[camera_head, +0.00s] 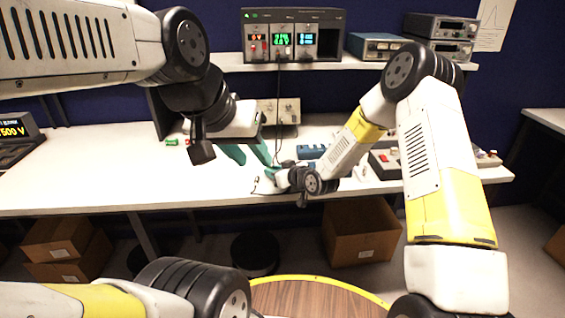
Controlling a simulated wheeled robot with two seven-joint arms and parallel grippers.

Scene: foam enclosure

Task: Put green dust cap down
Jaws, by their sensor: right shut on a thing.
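My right gripper (270,178) reaches in from the right, low over the front part of the white bench. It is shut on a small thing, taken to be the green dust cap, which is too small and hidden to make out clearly. My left gripper (255,162) hangs just above and behind it, with its two teal fingers spread apart. I cannot tell whether the two grippers touch. A small green item (172,142) lies on the bench to the left of the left gripper; its kind is unclear.
The white bench (95,172) is clear on the left. A blue block (311,152) and a grey box with a red button (384,160) stand to the right of the grippers. Instruments, including a power supply (293,36), sit on the shelf behind. Cardboard boxes (360,232) are below.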

